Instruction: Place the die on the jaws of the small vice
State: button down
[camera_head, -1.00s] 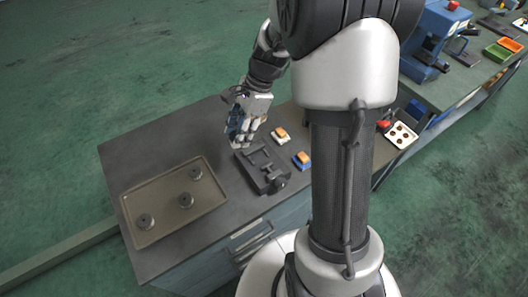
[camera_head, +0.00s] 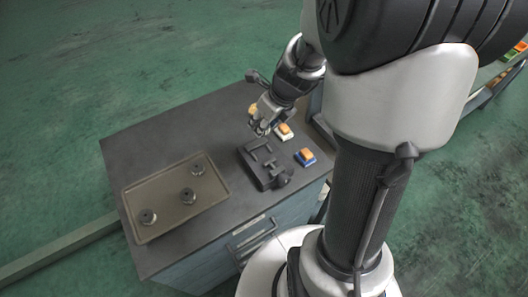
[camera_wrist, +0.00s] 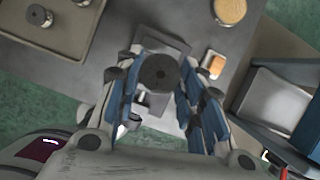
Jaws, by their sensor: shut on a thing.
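The die (camera_wrist: 159,73), a dark round disc with a small centre hole, is between the blue-padded fingers of my gripper (camera_wrist: 160,82) in the wrist view. The gripper is shut on it. In the head view my gripper (camera_head: 262,127) is just behind the small vice (camera_head: 262,168), and the die cannot be made out there. The vice is dark and stands on the bench top. In the wrist view the die and fingers hide much of what lies below, so I cannot tell the gap between die and vice.
A brown tray (camera_head: 160,200) with three dark dies lies left of the vice. The bench top (camera_head: 150,150) behind the tray is clear.

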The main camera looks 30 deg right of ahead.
notch_tip(320, 180, down, 12)
jog(key=b, duration=0.6)
jog(key=shift+r+b, duration=0.2)
jog(key=shift+b, duration=0.15)
jog(key=shift+f, duration=0.15)
jog(key=c, duration=1.1)
grip_release()
